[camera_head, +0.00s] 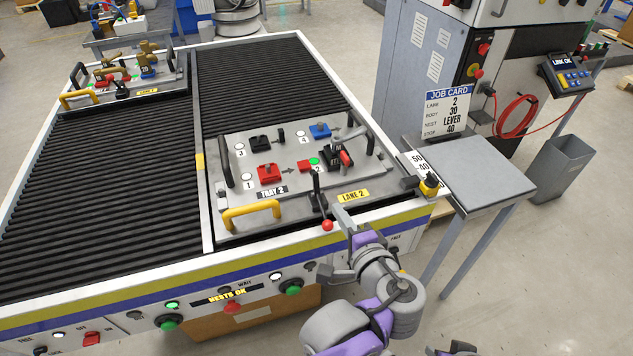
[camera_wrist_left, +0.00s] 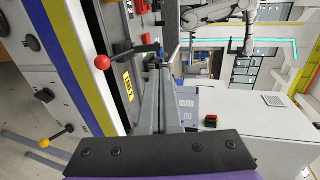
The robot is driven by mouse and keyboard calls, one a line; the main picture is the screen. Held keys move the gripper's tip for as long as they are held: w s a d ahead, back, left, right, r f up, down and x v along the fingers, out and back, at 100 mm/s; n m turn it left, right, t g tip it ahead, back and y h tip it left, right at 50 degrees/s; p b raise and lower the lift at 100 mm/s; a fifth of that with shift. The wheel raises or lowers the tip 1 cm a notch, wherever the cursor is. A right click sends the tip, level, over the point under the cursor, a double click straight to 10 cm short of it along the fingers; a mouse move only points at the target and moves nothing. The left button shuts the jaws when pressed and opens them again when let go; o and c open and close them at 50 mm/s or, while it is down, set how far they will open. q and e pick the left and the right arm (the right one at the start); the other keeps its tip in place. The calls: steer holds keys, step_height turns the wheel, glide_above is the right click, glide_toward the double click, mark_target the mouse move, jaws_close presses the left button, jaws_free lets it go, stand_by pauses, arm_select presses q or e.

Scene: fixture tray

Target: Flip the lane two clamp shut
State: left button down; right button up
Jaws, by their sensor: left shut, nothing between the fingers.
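The lane two clamp (camera_head: 316,200) sits at the front edge of the Tray 2 fixture (camera_head: 235,187), beside the yellow LANE 2 label. Its black lever ends in a red ball knob (camera_head: 327,225) that sticks out toward the front rail. The knob also shows in the left wrist view (camera_wrist_left: 102,62), at the end of a dark bar. My left gripper (camera_head: 342,218) is shut and empty, just right of the knob and apart from it. Its closed fingers also show in the left wrist view (camera_wrist_left: 161,80). My right gripper is not in view.
The tray carries red, black and blue blocks, a grey-handled part (camera_head: 343,150) and a yellow handle (camera_head: 250,214). A job card (camera_head: 446,113) stands on the grey side table (camera_head: 470,178) at right. Another fixture (camera_head: 120,85) lies at back left. The dark roller bed around the tray is clear.

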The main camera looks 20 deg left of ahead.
mark_target(314, 175)
arm_select(q)
steer(key=x, duration=1.4)
steer(key=shift+a+r, duration=0.1)
